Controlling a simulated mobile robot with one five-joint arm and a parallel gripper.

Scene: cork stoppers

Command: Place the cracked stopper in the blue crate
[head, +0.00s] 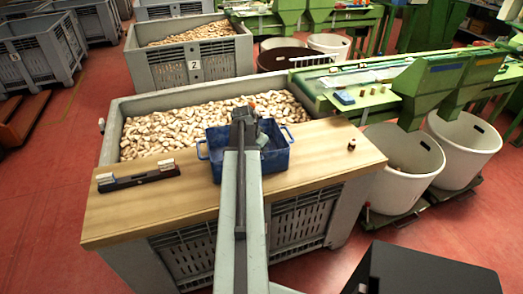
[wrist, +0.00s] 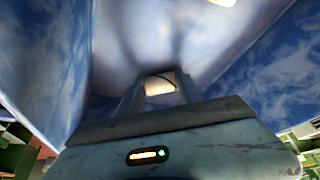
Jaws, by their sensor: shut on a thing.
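The blue crate (head: 278,160) stands on the wooden board, partly hidden by my arm. In the wrist view, its blue walls (wrist: 52,60) fill the left and right sides around my gripper. My gripper (wrist: 160,88) is shut on a pale stopper (wrist: 158,87) with a dark curved line across it, likely the cracked stopper. The stopper is held between the fingertips, over or within the crate; its height above the floor is unclear. In the head view, my arm hides the fingertips and the stopper.
A dark rack (head: 140,181) with small pale blocks lies at the board's left end. A small brown stopper (head: 351,144) stands at the right on the wooden board (head: 325,150). A large grey bin (head: 115,118) full of stoppers lies behind. White tubs (head: 405,165) stand at right.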

